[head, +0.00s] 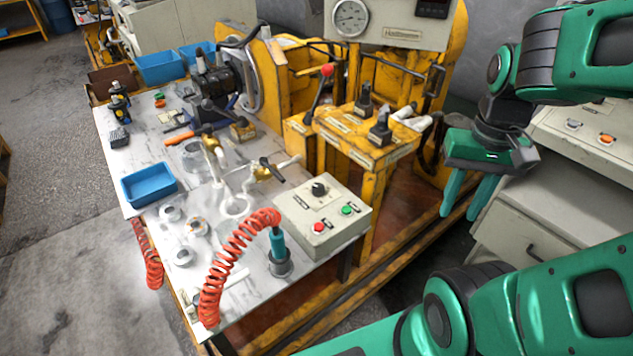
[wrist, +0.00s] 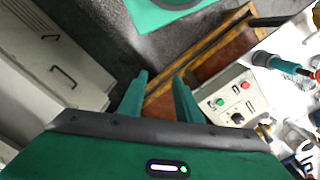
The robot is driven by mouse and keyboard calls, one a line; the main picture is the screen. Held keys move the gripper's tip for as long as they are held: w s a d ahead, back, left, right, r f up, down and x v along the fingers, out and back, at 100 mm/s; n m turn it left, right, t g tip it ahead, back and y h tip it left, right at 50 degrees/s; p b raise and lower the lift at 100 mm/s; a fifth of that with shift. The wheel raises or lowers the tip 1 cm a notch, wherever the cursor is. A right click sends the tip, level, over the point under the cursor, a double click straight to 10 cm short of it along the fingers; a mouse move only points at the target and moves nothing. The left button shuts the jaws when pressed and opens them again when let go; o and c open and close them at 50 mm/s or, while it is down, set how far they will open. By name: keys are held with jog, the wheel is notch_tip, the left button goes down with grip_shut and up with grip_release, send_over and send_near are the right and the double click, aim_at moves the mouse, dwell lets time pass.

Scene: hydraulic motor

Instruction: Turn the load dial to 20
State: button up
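The load dial is likely the black knob (head: 319,189) on top of the cream control box (head: 335,238), at the front right of the white table; its label is too small to read. A red button and a green button sit on the same box. In the wrist view the box (wrist: 229,85) is right of my fingers, with the knob (wrist: 237,118) near its lower edge. My gripper (head: 463,201) hangs to the right of the box, apart from it, over the gap beside the cabinet. Its two fingers (wrist: 160,85) are spread with nothing between them.
A red coiled hose (head: 225,255) with a teal tool (head: 277,243) stands in front of the box. The yellow machine frame (head: 365,135) with levers rises behind it. A grey cabinet (head: 535,215) stands right. Blue trays (head: 150,184) and metal parts crowd the white table.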

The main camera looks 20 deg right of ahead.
jog(key=o, duration=0.4)
jog(key=shift+s+r, duration=0.15)
jog(key=shift+s, duration=0.05)
jog(key=n, duration=1.8)
send_over(319, 186)
notch_tip(319, 186, down, 6)
jog(key=r, duration=0.1)
jog(key=shift+t+h, duration=0.3)
jog(key=shift+t, duration=0.1)
notch_tip(319, 186, down, 11)
jog(key=shift+s+r, duration=0.1)
jog(key=shift+s, duration=0.05)
jog(key=c, duration=1)
